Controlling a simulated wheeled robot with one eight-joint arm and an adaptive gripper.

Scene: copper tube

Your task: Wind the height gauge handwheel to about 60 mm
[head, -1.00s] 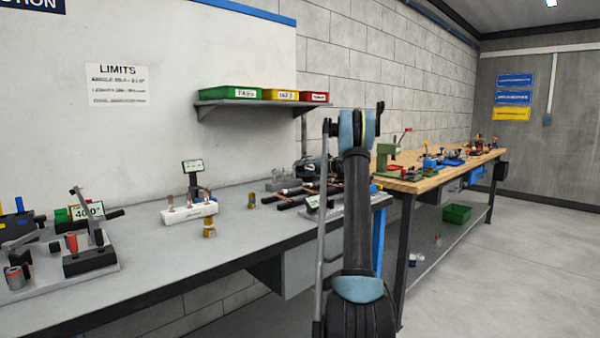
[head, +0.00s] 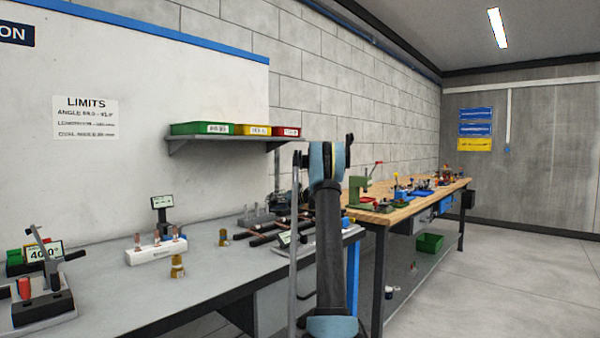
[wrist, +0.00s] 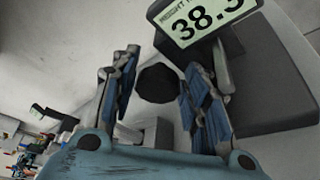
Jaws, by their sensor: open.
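In the wrist view, a height gauge display (wrist: 205,18) reads 38.3, with its last digit partly cut by the frame edge. A dark round knob (wrist: 157,83), which looks like the handwheel, shows between the fingers of my gripper (wrist: 156,88). My gripper is open, with a blue-padded finger on each side of the knob. I cannot tell whether either finger touches it. A grey block (wrist: 152,129) shows just below the knob. My gripper does not show clearly in the head view, and I cannot make out the gauge there.
A grey bench (head: 110,290) holds a white block with copper pieces (head: 157,250), brass fittings (head: 177,267) and a fixture reading 40.0° (head: 43,252). A wooden-topped bench (head: 385,216) stands farther back. The floor (head: 500,290) at right is clear.

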